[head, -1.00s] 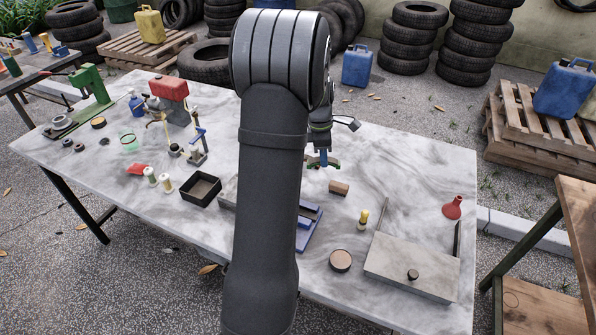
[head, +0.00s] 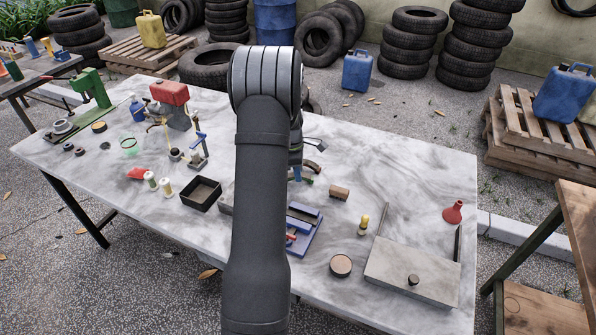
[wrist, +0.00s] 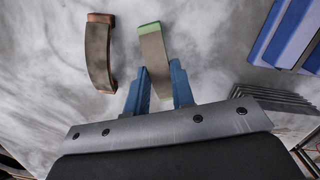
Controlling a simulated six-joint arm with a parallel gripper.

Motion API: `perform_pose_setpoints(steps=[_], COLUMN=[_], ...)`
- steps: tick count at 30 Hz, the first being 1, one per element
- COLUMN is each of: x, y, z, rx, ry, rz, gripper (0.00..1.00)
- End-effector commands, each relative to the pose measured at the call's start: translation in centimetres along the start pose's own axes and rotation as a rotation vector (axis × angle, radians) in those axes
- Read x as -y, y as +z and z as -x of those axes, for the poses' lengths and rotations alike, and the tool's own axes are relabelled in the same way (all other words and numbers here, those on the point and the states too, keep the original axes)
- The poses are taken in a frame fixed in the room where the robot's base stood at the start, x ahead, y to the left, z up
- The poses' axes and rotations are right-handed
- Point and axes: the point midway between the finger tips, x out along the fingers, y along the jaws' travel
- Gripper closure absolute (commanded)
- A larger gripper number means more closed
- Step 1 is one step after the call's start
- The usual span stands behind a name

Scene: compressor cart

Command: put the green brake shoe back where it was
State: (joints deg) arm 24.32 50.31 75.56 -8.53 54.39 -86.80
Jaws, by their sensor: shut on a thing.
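The green brake shoe (wrist: 153,55) shows in the wrist view as a curved piece with a grey face and a green edge. My gripper (wrist: 159,88) is shut on its near end, with one blue finger on each side. In the head view my arm hides most of my gripper (head: 297,174), and only a bit of the green shoe (head: 307,181) shows beside it. I cannot tell whether the shoe touches the table. A copper-brown brake shoe (wrist: 98,50) lies left of it in the wrist view, apart from it; it also shows in the head view (head: 314,168).
A blue fixture (head: 303,230) is nearer on the marble table (head: 400,180), partly behind my arm. A black tray (head: 201,193) stands to the left. A brown cylinder (head: 340,193), a yellow-topped item (head: 363,225) and a grey plate (head: 412,268) are to the right.

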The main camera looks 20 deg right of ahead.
Motion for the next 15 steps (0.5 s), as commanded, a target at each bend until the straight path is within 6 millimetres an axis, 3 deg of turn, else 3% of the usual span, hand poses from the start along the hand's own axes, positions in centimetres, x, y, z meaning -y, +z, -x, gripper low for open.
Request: perform_pose_setpoints(steps=[7, 8, 11, 15], x=[-0.01, -0.01, -0.01, 0.00], y=[-0.02, -0.02, -0.01, -0.02], z=[-0.24, -0.28, -0.24, -0.23], rx=[0.000, 0.000, 0.000, 0.000], ry=[0.000, 0.000, 0.001, 0.000], rz=[0.000, 0.000, 0.000, 0.000], gripper=[1.00, 0.76, 0.56, 0.56])
